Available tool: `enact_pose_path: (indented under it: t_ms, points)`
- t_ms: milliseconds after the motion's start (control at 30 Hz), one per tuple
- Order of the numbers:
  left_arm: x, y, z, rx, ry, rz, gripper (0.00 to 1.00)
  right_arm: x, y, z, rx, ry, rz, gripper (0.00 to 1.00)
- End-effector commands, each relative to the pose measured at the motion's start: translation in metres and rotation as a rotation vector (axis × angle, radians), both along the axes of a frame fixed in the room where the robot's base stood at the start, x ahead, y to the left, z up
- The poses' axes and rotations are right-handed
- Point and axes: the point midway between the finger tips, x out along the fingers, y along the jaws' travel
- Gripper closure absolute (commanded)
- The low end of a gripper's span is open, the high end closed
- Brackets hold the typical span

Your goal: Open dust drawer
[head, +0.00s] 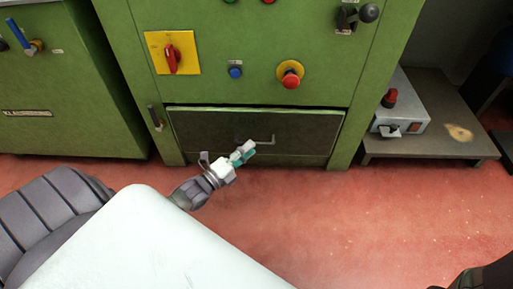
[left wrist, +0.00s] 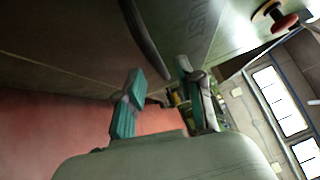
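The dust drawer (head: 215,128) is a dark, wide front low in the green machine, and it looks closed. A thin metal handle (head: 265,141) sits near the middle of its front. My left gripper (head: 246,151) is just in front of the drawer, beside the left part of the handle. In the left wrist view its two teal fingers (left wrist: 161,100) stand apart with a gap between them. A dark bar (left wrist: 146,42), which looks like the handle, runs close ahead of the fingertips. I cannot tell whether they touch. My right gripper is out of view.
The green machine (head: 120,20) carries a red switch on a yellow plate (head: 172,57), a blue button (head: 235,72) and a red stop button (head: 290,78). A low bench (head: 450,130) with a grey box stands at right. The red floor (head: 330,210) in front is clear.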

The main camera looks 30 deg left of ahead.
Motion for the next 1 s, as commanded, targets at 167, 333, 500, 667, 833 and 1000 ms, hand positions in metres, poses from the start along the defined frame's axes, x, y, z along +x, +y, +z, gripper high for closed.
enact_pose_path:
  t_ms: [167, 333, 500, 667, 833, 1000]
  points:
    - [0.026, -0.006, 0.001, 0.001, -0.002, 0.0, 0.63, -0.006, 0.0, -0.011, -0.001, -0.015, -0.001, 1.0]
    - [0.036, -0.009, 0.004, 0.0, 0.0, 0.0, 0.63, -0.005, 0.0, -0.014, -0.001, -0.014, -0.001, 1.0]
    - [0.038, -0.009, 0.005, 0.0, 0.002, 0.001, 0.63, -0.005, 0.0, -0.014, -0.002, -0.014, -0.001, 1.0]
    - [0.037, -0.009, 0.005, 0.0, 0.001, 0.001, 0.69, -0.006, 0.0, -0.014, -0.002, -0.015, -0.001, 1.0]
    - [0.037, -0.009, 0.005, 0.0, 0.001, 0.001, 0.98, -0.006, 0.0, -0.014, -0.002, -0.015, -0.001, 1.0]
    - [0.037, -0.009, 0.005, 0.0, 0.002, 0.001, 1.0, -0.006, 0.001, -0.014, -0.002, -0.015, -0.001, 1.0]
